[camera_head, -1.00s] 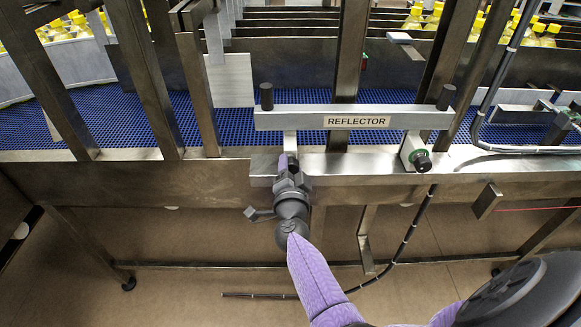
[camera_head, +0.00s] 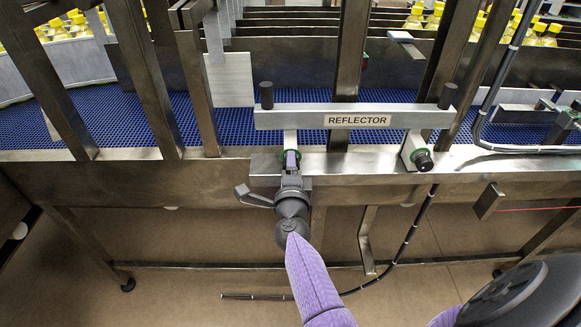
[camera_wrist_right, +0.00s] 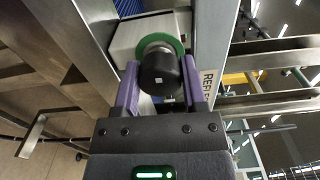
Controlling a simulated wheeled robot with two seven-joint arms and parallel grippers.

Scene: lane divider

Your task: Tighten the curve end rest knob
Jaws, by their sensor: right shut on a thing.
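My right gripper (camera_head: 291,161) comes up from below to the left end of the reflector bar (camera_head: 290,117) and is shut on a black knob. In the right wrist view the knob (camera_wrist_right: 160,76) sits between the two purple fingers, one on each side. It has a small white mark and a green ring (camera_wrist_right: 166,40) behind it, against a grey block. In the head view the gripper mostly hides this knob. A similar black knob (camera_head: 423,161) with a green ring stands free at the bar's right end. My left gripper is not in view.
A steel rail (camera_head: 400,185) runs below the bar, with the blue conveyor belt (camera_head: 240,125) behind it. Steel uprights (camera_head: 345,60) stand around the bar. A black cable (camera_head: 408,235) hangs below the rail. Yellow-capped bottles (camera_head: 530,35) stand at the back.

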